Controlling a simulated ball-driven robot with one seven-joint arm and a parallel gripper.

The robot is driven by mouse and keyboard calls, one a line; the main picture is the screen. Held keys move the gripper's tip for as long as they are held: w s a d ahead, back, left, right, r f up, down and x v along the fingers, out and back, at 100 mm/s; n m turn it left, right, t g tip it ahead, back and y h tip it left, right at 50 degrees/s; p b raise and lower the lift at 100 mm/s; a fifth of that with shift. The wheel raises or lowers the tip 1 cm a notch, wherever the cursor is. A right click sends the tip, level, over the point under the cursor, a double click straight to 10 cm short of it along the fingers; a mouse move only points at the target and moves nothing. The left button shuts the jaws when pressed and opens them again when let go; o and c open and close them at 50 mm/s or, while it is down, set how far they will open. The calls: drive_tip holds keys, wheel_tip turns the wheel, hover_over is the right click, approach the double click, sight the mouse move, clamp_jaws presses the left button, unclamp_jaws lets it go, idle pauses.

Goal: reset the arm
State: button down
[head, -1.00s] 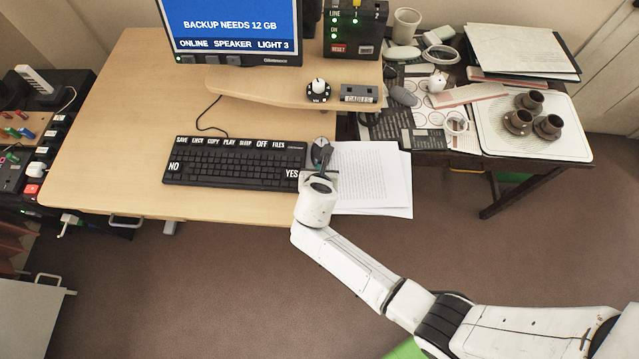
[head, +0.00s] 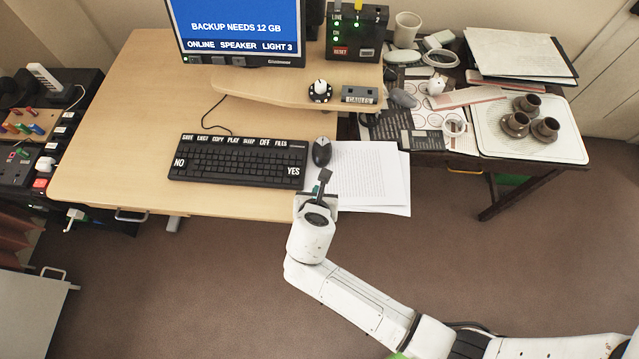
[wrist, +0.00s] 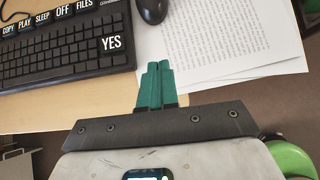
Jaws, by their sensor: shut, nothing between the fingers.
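My gripper (head: 323,180) is at the front edge of the light wooden desk (head: 110,160), over the left side of the paper sheets. In the wrist view my gripper (wrist: 155,85) shows two green fingers pressed together with nothing between them. My white arm reaches up from the lower right in the head view. The black keyboard (head: 235,160) lies to the left of my gripper, with its YES key (head: 293,170) nearest. The dark mouse (head: 321,152) sits just beyond my fingertips, apart from them.
Paper sheets (head: 372,175) lie right of the mouse. The monitor (head: 240,30) and a black box with green lights (head: 357,35) stand at the back. A side table at right holds a tray (head: 490,135) with brown cups (head: 526,105). Open floor (head: 200,290) lies in front of the desk.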

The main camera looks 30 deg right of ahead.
drive_tip(key=shift+v, duration=1.1)
drive_tip(key=s+d+r+m+g+y, duration=0.1)
drive_tip(key=s+d+m+g, duration=0.1)
drive_tip(key=s+m, duration=0.4)
drive_tip(key=s+d+r+m+g+y+b, duration=0.1)
drive_tip(key=s+d+m, duration=0.4)
drive_tip(key=m, duration=0.8)
drive_tip(key=s+d+r+m+g+y, duration=0.2)
drive_tip(key=s+d+m+g+y, duration=0.1)
drive_tip(key=s+m, duration=0.5)
drive_tip(key=m, duration=0.2)
drive_tip(key=shift+s+d+r+m+b, duration=0.2)
drive_tip(key=shift+s+d+m+b, duration=0.1)
